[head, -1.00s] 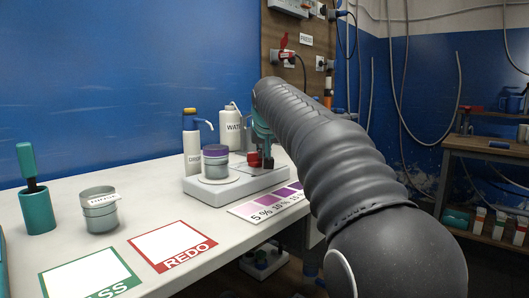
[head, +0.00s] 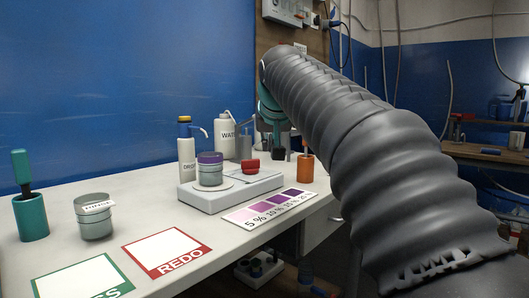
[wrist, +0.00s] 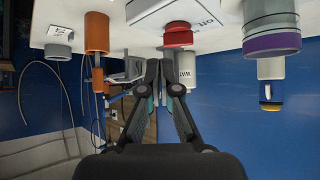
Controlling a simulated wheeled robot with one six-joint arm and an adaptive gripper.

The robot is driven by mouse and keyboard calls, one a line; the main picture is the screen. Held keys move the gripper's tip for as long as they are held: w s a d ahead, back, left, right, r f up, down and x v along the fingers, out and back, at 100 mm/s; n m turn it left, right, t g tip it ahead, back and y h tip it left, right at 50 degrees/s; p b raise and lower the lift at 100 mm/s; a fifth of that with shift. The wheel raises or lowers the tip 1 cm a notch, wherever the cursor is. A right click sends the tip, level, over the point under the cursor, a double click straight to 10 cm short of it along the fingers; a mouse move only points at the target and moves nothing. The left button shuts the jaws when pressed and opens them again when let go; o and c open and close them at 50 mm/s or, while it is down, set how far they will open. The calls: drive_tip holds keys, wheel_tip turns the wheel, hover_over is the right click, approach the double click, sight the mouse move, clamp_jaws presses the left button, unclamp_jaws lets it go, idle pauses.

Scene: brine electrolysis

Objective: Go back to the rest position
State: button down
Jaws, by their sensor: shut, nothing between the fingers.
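My gripper (wrist: 163,72) shows in the wrist view with its two fingers together and nothing between them. That view is upside down, with the table at the top. In the head view my arm reaches in from the lower right, and its teal end (head: 270,112) is raised above the back of the white device (head: 207,198). The fingertips are hard to make out there. A red knob (head: 250,166) sits on the device, below my gripper and clear of it. It also shows in the wrist view (wrist: 178,38).
A grey jar with a purple band (head: 210,168) stands on the device. An orange cylinder (head: 305,167) stands right of it, bottles (head: 187,152) behind. A rinse cup (head: 95,216), teal holder (head: 32,217) and REDO card (head: 167,251) lie left and front. Space above the table's left is free.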

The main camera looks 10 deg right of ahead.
drive_tip(key=s+f+n+g, duration=0.1)
drive_tip(key=s+f+g, duration=0.3)
drive_tip(key=s+f, duration=2.8)
drive_tip(key=shift+a+f+y, duration=0.35)
drive_tip(key=shift+f+y, duration=0.05)
drive_tip(key=shift+f, duration=0.25)
